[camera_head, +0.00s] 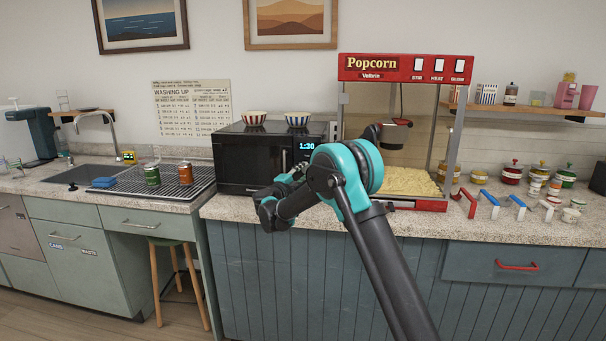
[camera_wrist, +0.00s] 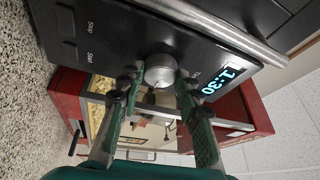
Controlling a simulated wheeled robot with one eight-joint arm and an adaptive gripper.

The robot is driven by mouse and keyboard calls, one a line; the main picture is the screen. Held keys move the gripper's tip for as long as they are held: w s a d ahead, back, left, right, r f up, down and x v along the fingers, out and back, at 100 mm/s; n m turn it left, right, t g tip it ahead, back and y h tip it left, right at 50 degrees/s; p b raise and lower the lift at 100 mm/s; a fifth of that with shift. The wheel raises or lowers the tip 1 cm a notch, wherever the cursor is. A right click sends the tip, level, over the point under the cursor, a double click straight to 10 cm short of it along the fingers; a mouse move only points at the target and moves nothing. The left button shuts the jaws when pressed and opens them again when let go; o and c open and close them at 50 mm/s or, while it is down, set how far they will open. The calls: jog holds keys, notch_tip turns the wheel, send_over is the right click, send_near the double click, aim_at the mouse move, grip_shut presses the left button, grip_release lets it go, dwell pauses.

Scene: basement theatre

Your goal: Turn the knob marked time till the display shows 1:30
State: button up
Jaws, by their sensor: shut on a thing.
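The black microwave (camera_head: 240,163) stands on the counter, and its lit display (camera_head: 307,146) reads 1:30. In the wrist view the display (camera_wrist: 223,82) also reads 1:30, with the picture turned on its side. The silver round time knob (camera_wrist: 160,71) sits on the control panel (camera_wrist: 115,45), next to a label partly hidden by a finger. My gripper (camera_wrist: 160,82) has its two green fingers on either side of the knob and is shut on it. In the head view my arm hides the knob and most of the gripper.
The red popcorn machine (camera_head: 405,68) stands just right of the microwave. Two striped bowls (camera_head: 297,119) sit on top of the microwave. A drying rack (camera_head: 172,184) with two cans lies to the left. Start and Stop labels (camera_wrist: 91,27) are on the panel.

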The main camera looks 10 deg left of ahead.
jog(key=o, duration=1.2)
jog(key=shift+c, duration=0.2)
jog(key=v, duration=1.2)
jog(key=w+d+r+n+t+y, duration=0.25)
jog(key=d+r+n+y, duration=0.35)
jog(key=r, duration=0.3)
jog(key=s+d+n+g+y, duration=0.1)
jog(key=s+d+n+y, duration=0.3)
jog(key=n+y, duration=0.4)
jog(key=s+d+f+n+g+h, duration=0.2)
jog(key=s+d+f+g, duration=0.3)
jog(key=s+d+f, duration=0.4)
jog(key=s+d+f+n+g+h, duration=0.2)
jog(key=s+d+f+g, duration=0.3)
jog(key=s+d+f, duration=0.5)
jog(key=s+d+f+n+g+h, duration=0.2)
jog(key=s+d+f+g, duration=0.3)
jog(key=s, duration=1.5)
jog(key=d+f+n, duration=0.1)
jog(key=d+f, duration=0.3)
jog(key=f, duration=0.1)
jog(key=shift+d+f, duration=0.3)
jog(key=shift+d, duration=0.1)
